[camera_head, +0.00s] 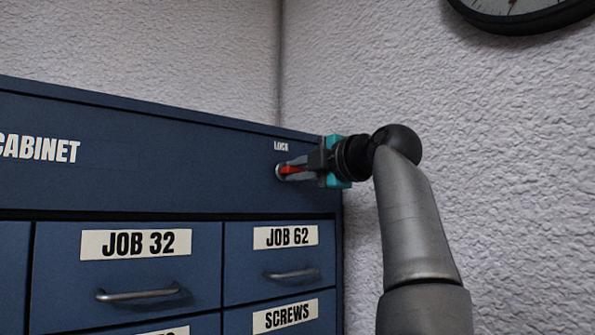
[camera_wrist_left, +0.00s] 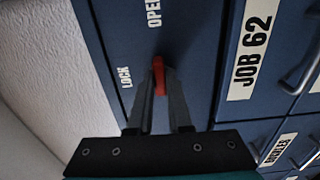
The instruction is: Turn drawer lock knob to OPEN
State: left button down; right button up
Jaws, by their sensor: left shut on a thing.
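The red lock knob (camera_head: 289,170) is on the upper right of the blue cabinet front, below the LOCK label (camera_head: 281,146). In the wrist view the knob (camera_wrist_left: 158,72) lies with its long side roughly up and down, in line with the OPEN label (camera_wrist_left: 153,13). The wrist view shows the LOCK label (camera_wrist_left: 125,77) to its left. My left gripper (camera_head: 296,170) is shut on the knob, one finger on each side. In the head view the gripper covers the area right of the knob, so OPEN is hidden there. My right gripper is not in view.
The blue cabinet (camera_head: 180,160) has drawers labelled JOB 32 (camera_head: 137,243) and JOB 62 (camera_head: 285,236) below the knob, with metal handles sticking out. A textured white wall (camera_head: 500,150) stands behind and to the right. A clock (camera_head: 515,8) hangs at the upper right.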

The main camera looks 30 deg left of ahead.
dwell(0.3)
pick_arm(q)
jog(key=c, duration=0.8)
grip_release()
jog(key=shift+c, duration=0.2)
jog(key=shift+d, duration=0.15)
jog(key=shift+s+d+b, duration=0.15)
jog(key=shift+d+b, duration=0.1)
jog(key=shift+b, duration=0.05)
jog(key=b+v, duration=0.4)
jog(key=v, duration=1)
jog(key=shift+d, duration=0.2)
jog(key=shift+s, duration=0.1)
